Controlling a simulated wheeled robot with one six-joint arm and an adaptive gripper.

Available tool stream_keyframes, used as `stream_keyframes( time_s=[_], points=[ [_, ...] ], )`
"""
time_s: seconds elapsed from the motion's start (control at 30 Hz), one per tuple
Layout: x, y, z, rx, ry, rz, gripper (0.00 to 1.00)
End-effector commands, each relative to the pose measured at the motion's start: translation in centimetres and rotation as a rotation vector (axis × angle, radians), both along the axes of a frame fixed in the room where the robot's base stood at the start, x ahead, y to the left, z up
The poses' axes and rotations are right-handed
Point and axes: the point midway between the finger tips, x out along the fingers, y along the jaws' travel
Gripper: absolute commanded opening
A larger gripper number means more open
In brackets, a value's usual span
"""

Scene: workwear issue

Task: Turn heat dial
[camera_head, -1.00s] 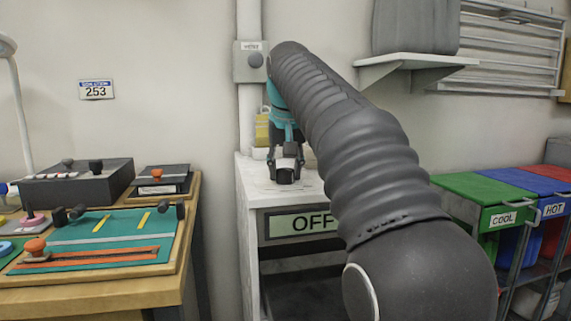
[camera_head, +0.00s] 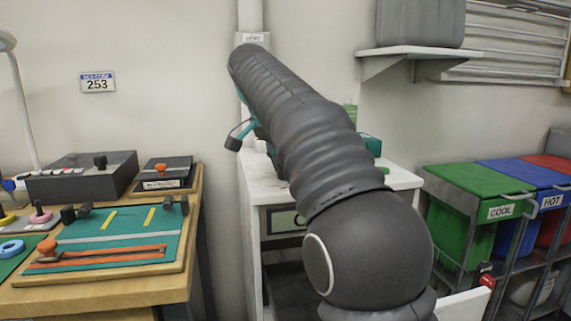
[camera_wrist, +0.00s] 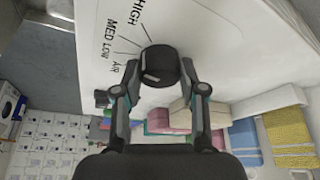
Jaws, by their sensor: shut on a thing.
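The heat dial (camera_wrist: 158,66) is a round black knob with a white mark, on a white panel in the wrist view. Labels HIGH, MED, LOW and AIR with thin lines fan out on its left and upper left. The white mark sits on the dial's lower left; I cannot tell exactly which label it points at. My gripper (camera_wrist: 163,76) has one finger on each side of the dial and is shut on it. In the head view part of my gripper (camera_head: 238,138) shows left of my arm, and the dial is hidden.
A white cabinet (camera_head: 404,180) stands behind my arm, its display mostly covered. A workbench (camera_head: 185,240) with boards and knobs is at left. Green, blue and red bins, the green one (camera_head: 470,185) nearest, stand at right. A wall shelf (camera_head: 420,52) hangs above.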

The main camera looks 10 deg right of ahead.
Motion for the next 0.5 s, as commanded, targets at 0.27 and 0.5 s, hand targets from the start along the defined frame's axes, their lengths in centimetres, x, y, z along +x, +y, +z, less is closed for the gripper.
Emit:
stream_keyframes(
  time_s=[0.27,0.5],
  points=[
    [0.26,0.12,-0.09,0.0,0.0,-0.242,0.06],
    [0.26,0.13,-0.07,0.001,0.001,-0.399,0.06]
  ],
)
